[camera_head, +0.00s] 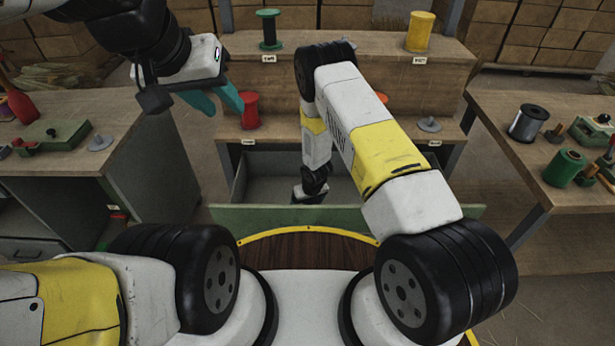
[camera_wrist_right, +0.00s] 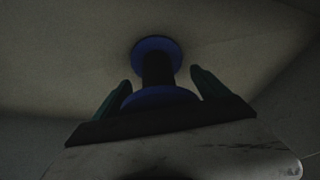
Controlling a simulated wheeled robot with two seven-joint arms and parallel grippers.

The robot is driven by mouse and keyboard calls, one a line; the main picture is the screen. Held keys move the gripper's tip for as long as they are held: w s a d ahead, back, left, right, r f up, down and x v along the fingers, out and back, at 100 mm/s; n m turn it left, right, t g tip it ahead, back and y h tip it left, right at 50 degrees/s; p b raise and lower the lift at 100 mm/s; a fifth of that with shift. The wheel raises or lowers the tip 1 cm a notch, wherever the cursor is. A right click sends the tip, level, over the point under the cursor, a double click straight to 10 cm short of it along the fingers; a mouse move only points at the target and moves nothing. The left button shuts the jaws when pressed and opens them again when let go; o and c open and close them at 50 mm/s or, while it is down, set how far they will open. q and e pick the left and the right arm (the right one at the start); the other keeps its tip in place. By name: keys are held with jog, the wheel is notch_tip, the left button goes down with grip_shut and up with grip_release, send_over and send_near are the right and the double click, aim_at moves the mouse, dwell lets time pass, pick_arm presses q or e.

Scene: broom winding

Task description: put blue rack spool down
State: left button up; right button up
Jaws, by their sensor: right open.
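The blue spool (camera_wrist_right: 157,46) shows in the right wrist view, with two blue flanges and a dark core. It stands out between the fingers of my right gripper (camera_wrist_right: 160,78), which are apart with a gap on each side of the core. A pale surface lies beyond its far flange; I cannot tell whether they touch. In the head view my right arm reaches down into the open drawer (camera_head: 340,215), and its fingers and the blue spool are hidden there. My left gripper (camera_head: 222,108) hangs with its teal fingers parted, empty, in front of the red spool (camera_head: 250,110).
A green spool (camera_head: 269,30) and a yellow spool (camera_head: 420,31) stand on the upper rack shelf. A grey peg base (camera_head: 429,125) sits on the lower shelf. Side benches stand left (camera_head: 100,105) and right (camera_head: 500,120), with a wire spool (camera_head: 528,123) on the right one.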

jog(key=v, duration=1.2)
jog(key=shift+w, duration=0.1)
jog(key=s+d+r+m+t, duration=0.1)
jog(key=d+r, duration=0.2)
jog(key=r, duration=0.7)
jog(key=d+r+m, duration=0.1)
jog(key=d+r, duration=0.1)
jog(key=r, duration=0.8)
jog(key=s+d+r+m+t, duration=0.1)
jog(key=d+r, duration=0.2)
jog(key=r, duration=0.7)
jog(key=s+d+r, duration=0.2)
jog(key=s+r, duration=0.6)
jog(key=s, duration=0.2)
jog(key=s+d+r+m+t+y, duration=0.1)
jog(key=s+d+r, duration=0.2)
jog(key=s+r, duration=0.5)
jog(key=s, duration=0.3)
jog(key=shift+s+d, duration=0.2)
jog(key=shift+s, duration=0.15)
jog(key=shift+o, duration=0.3)
jog(key=shift+r, duration=0.1)
